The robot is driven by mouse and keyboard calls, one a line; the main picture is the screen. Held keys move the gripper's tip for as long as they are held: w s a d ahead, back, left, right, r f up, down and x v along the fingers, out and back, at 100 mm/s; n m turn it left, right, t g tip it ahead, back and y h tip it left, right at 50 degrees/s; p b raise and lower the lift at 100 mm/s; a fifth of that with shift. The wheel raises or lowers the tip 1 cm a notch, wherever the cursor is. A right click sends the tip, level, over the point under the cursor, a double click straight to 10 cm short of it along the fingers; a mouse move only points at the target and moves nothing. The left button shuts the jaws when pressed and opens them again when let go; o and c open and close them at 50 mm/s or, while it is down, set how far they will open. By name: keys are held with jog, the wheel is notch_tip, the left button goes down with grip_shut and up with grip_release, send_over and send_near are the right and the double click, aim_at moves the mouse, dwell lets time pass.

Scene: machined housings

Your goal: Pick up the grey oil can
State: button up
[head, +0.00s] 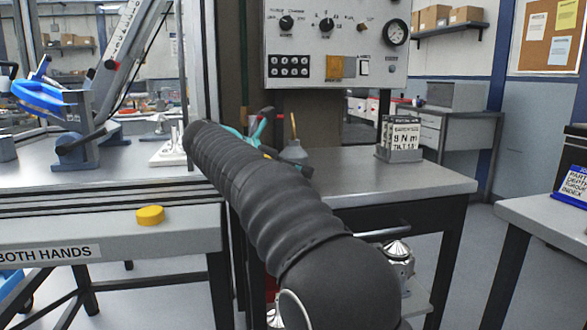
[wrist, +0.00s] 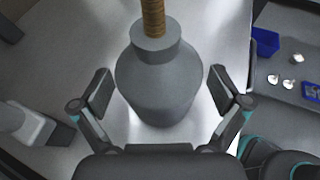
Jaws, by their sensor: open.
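The grey oil can (wrist: 158,85) stands in the middle of the wrist view, with a round grey body, a narrower neck and a brown ribbed spout at the top edge. My gripper (wrist: 161,92) is open, with one finger on each side of the can's body. Gaps show between both fingers and the can. In the head view the can (head: 294,152) shows as a small grey cone with a thin spout on the bench, just beyond my arm. My gripper is mostly hidden there behind the arm; teal parts of it (head: 262,122) show.
The bench (head: 420,178) is clear to the right of the can, up to a sign stand (head: 399,142). A control panel (head: 337,45) hangs above. A press table with a yellow button (head: 150,215) stands left. A blue bin (wrist: 266,42) shows at right in the wrist view.

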jog(key=c, duration=1.4)
jog(key=shift+r, duration=0.2)
